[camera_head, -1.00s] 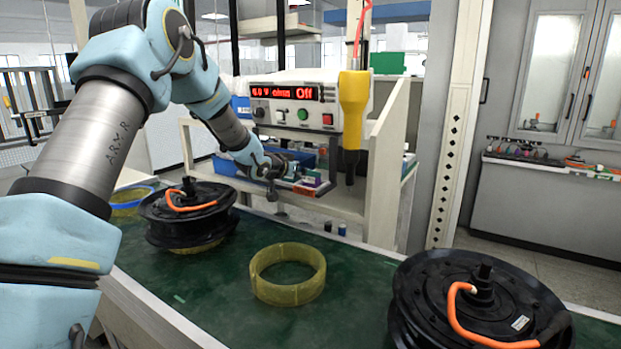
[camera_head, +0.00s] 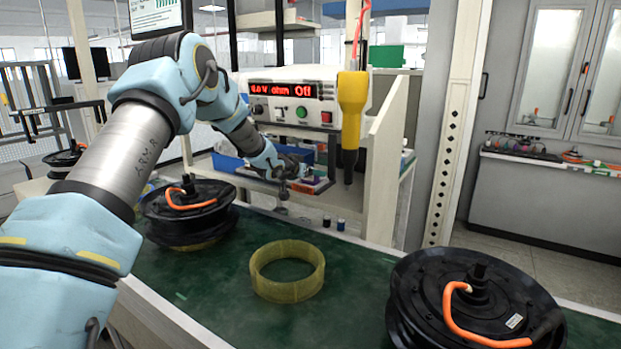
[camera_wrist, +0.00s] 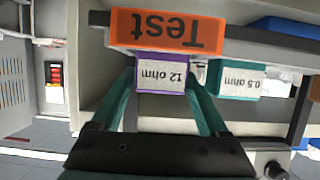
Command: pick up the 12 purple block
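The purple block (camera_wrist: 162,73), labelled "12 ohm", shows upside down in the middle of the wrist view, at the shelf edge beside the orange "Test" label (camera_wrist: 166,32). My gripper (camera_wrist: 162,82) has one teal finger on each side of the block, very close to its sides. I cannot tell whether the fingers press on it. A teal block (camera_wrist: 235,79) labelled "0.5 ohm" stands just right of the right finger. In the head view my gripper (camera_head: 290,170) is at the small shelf under the power supply; the purple block is too small to make out clearly there.
The power supply (camera_head: 293,103) is above the shelf, with a yellow tool (camera_head: 351,110) hanging at its right. Two black hub motors (camera_head: 186,212) (camera_head: 470,305) and a yellow ring (camera_head: 287,270) are on the green table (camera_head: 215,290). Blue bins (camera_head: 228,162) are near the gripper.

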